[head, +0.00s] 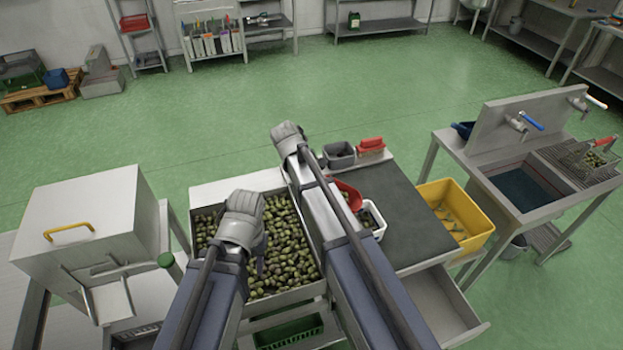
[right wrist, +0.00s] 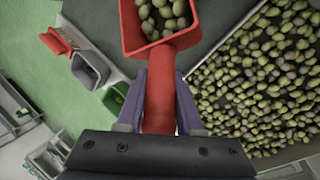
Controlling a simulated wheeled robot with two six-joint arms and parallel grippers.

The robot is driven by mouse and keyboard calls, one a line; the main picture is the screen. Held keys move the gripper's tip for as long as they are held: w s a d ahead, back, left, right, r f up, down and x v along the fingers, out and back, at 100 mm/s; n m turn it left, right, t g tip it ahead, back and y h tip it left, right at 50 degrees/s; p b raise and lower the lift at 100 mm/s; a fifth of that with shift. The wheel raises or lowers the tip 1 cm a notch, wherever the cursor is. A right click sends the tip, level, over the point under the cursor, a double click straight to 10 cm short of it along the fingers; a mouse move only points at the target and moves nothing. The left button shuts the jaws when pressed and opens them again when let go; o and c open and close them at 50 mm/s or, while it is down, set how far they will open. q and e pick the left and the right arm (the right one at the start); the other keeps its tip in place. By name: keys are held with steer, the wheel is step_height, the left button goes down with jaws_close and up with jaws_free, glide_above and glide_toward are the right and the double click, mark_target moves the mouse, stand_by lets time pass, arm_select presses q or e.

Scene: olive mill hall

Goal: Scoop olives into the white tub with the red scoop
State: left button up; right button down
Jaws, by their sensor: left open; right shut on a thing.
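The red scoop (right wrist: 160,85) is held by its handle in my right gripper (right wrist: 161,72); olives lie in its bowl in the right wrist view. In the head view, part of the scoop (head: 346,193) shows just right of my right arm. The white tub (head: 381,226) stands beside it on the table, with dark olives visible inside; my arm and the scoop cover part of it. A steel bin (head: 207,203) full of olives (head: 283,244) is to the left. My left gripper (head: 252,245) is open above these olives, its fingertips mostly hidden.
A grey container (head: 339,155) and a red object (head: 370,146) stand at the table's back. A yellow crate (head: 470,243) is on the right, beside a sink unit (head: 520,150). An open drawer (head: 440,310) sticks out in front. The dark mat (head: 405,210) is mostly clear.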

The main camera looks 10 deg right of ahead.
steer(key=shift+s+d+f, duration=0.15)
steer(key=shift+d+f, duration=0.1)
steer(key=shift+f, duration=0.05)
steer(key=r+y+p, duration=0.1)
steer(key=d+r+p, duration=0.1)
steer(key=shift+s+d+t+y+p, duration=0.15)
steer(key=shift+s+t+y+p, duration=0.15)
steer(key=shift+t+y+p, duration=0.1)
steer(key=shift+s+d+r+y+p, duration=0.1)
steer(key=shift+d+r+y+p, duration=0.3)
steer(key=shift+r+p, duration=0.15)
steer(key=shift+s+d+r+m+t+y, duration=0.2)
steer(key=shift+d+r+m+t+y, duration=0.1)
steer(key=shift+d+y, duration=0.1)
steer(key=s+d+m+t+y+b, duration=0.1)
steer(key=s+d+t+y+b, duration=0.1)
steer(key=d+y+b, duration=0.3)
steer(key=s+d+r+m+t+y+b, duration=0.1)
steer(key=s+d+t+y+b, duration=0.2)
steer(key=d, duration=0.9)
steer(key=s+y+b, duration=0.1)
steer(key=y+b, duration=0.2)
steer(key=shift+s+d+r, duration=0.15)
steer(key=shift+s+r, duration=0.05)
